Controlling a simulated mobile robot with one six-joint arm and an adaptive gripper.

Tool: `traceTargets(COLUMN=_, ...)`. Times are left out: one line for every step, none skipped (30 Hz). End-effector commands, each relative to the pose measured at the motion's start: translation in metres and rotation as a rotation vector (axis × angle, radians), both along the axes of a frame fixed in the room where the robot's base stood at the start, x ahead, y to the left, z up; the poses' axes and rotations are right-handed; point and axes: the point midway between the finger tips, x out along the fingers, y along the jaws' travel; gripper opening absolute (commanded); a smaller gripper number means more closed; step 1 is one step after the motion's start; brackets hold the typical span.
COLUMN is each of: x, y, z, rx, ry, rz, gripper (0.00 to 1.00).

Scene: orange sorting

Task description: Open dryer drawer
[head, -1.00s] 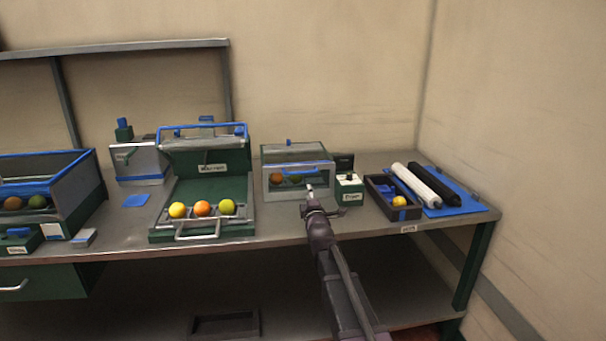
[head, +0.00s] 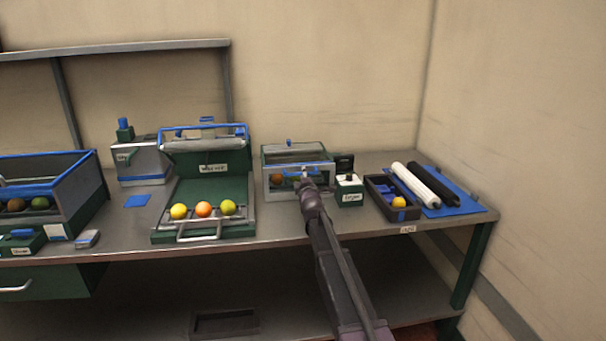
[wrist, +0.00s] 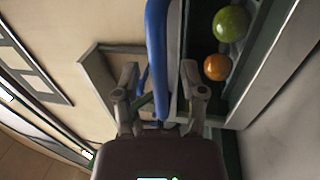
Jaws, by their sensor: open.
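The dryer (head: 268,181) is a grey metal box with a window and a blue bar handle (head: 282,169) across its front. It stands on the bench right of centre in the head view. My gripper (head: 303,180) is at its front and hides part of the handle and drawer face. In the wrist view, my gripper (wrist: 159,78) is open, with the blue handle (wrist: 157,40) running between its two fingers. I cannot tell whether either finger touches it. An orange fruit (wrist: 217,67) and a green fruit (wrist: 231,24) lie inside the dryer, beside the handle.
A small control box (head: 349,191) stands close right of the dryer. Further right are a dark tray (head: 377,197) with a yellow fruit and two rollers (head: 414,184). A green washer-like unit (head: 240,190) with three fruits stands left. The bench front edge is below my gripper.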

Motion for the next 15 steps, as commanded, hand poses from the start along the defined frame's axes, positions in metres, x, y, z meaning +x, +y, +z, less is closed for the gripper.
traceTargets(x=0.0023, y=0.0001, z=0.0005, rx=0.0, ry=0.0, rz=0.0, gripper=0.54)
traceTargets(x=0.0027, y=0.0001, z=0.0005, rx=0.0, ry=0.0, rz=0.0, gripper=0.54)
traceTargets(x=0.0029, y=0.0002, z=0.0006, rx=0.0, ry=0.0, rz=0.0, gripper=0.54)
traceTargets(x=0.003, y=0.0002, z=0.0006, rx=0.0, ry=0.0, rz=0.0, gripper=0.54)
traceTargets(x=0.0029, y=0.0002, z=0.0006, rx=0.0, ry=0.0, rz=0.0, gripper=0.54)
traceTargets(x=0.0029, y=0.0002, z=0.0004, rx=0.0, ry=0.0, rz=0.0, gripper=0.54)
traceTargets(x=0.0028, y=0.0002, z=0.0004, rx=0.0, ry=0.0, rz=0.0, gripper=0.54)
traceTargets(x=0.0027, y=0.0002, z=0.0004, rx=0.0, ry=0.0, rz=0.0, gripper=0.54)
traceTargets(x=0.0027, y=0.0002, z=0.0004, rx=0.0, ry=0.0, rz=0.0, gripper=0.54)
traceTargets(x=0.0027, y=0.0002, z=0.0004, rx=0.0, ry=0.0, rz=0.0, gripper=0.54)
traceTargets(x=0.0027, y=0.0002, z=0.0004, rx=0.0, ry=0.0, rz=0.0, gripper=0.54)
traceTargets(x=0.0027, y=0.0002, z=0.0004, rx=0.0, ry=0.0, rz=0.0, gripper=0.42)
traceTargets(x=0.0027, y=0.0002, z=0.0004, rx=0.0, ry=0.0, rz=0.0, gripper=0.33)
traceTargets(x=0.0027, y=0.0002, z=0.0004, rx=0.0, ry=0.0, rz=0.0, gripper=0.24)
traceTargets(x=0.0027, y=0.0002, z=0.0004, rx=0.0, ry=0.0, rz=0.0, gripper=0.12)
